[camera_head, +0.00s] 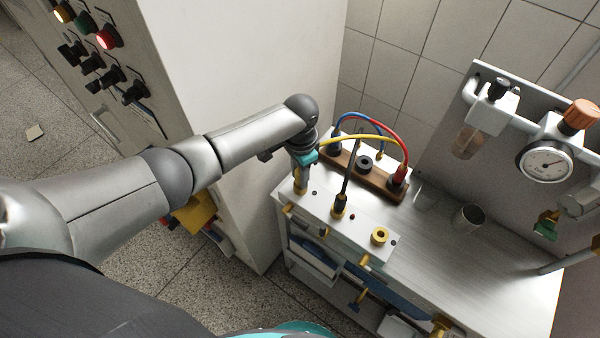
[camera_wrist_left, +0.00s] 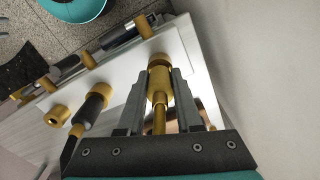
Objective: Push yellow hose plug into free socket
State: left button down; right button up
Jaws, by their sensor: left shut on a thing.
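My left gripper (camera_head: 300,168) points down at the left end of the white socket panel (camera_head: 325,212). In the left wrist view its fingers (camera_wrist_left: 158,85) are shut on the brass yellow hose plug (camera_wrist_left: 158,112). The plug's end meets a brass collar at that end of the panel; I cannot tell how deep it sits. The yellow hose (camera_head: 365,138) arcs right from the gripper to the brown block. A black plug (camera_head: 340,205) stands in the middle socket. An open brass socket (camera_head: 380,236) is at the right end, also seen in the left wrist view (camera_wrist_left: 57,115). My right gripper is not in view.
A brown block (camera_head: 380,184) with red and blue hoses stands behind the panel. A metal cup (camera_head: 468,216) is on the bench to the right. A pressure gauge (camera_head: 545,163) hangs above. A tall white cabinet (camera_head: 240,75) rises close to my left arm.

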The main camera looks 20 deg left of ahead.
pick_arm(q)
jog(key=shift+f, duration=0.25)
jog(key=c, duration=0.5)
grip_release()
notch_tip(320, 180, up, 15)
jog(key=p, duration=0.2)
jog(key=shift+r, duration=0.15)
